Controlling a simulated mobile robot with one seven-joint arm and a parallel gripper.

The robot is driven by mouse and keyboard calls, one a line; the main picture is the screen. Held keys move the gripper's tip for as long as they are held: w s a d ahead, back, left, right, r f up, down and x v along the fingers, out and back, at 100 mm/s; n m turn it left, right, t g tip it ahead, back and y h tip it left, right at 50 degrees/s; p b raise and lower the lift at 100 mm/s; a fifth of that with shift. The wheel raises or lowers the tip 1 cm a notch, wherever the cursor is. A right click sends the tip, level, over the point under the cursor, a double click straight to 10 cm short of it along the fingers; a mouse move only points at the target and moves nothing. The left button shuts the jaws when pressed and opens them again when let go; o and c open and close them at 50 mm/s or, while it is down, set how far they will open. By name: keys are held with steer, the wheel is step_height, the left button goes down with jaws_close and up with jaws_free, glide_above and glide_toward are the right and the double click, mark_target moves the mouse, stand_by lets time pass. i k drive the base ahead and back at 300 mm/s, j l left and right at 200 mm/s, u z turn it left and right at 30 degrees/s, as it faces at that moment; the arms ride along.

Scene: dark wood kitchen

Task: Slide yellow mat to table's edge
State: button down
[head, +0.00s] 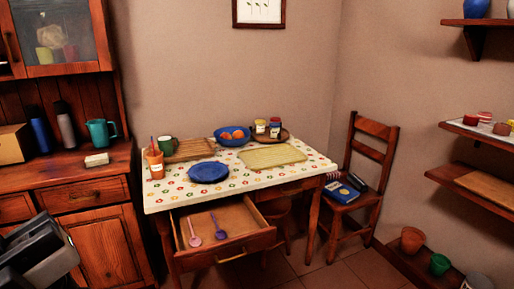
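The yellow mat (272,156) lies flat on the right half of the table (235,190), which has a white cloth with colored dots. A strip of cloth shows between the mat and the table's front edge, and another to its right. Nothing rests on the mat. My gripper (42,255) appears as dark grey blocks at the bottom left corner, partly cut off. It is far from the mat, in front of the cabinet. Its fingers are not clear enough to judge their opening.
The open drawer (240,241) juts out below the table's front left. A chair (372,160) with books stands at right.

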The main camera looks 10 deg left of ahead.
mark_target(275, 156)
steer(key=i+l, duration=0.15)
steer(key=i, duration=0.3)
steer(key=i+l, duration=0.15)
steer(key=i, duration=0.3)
steer(key=i+l, duration=0.15)
steer(key=i, duration=0.3)
steer(key=i+l, duration=0.15)
steer(key=i, duration=0.3)
steer(key=i+l, duration=0.15)
steer(key=i, duration=0.3)
steer(key=i+l+u, duration=0.1)
steer(key=i, duration=0.7)
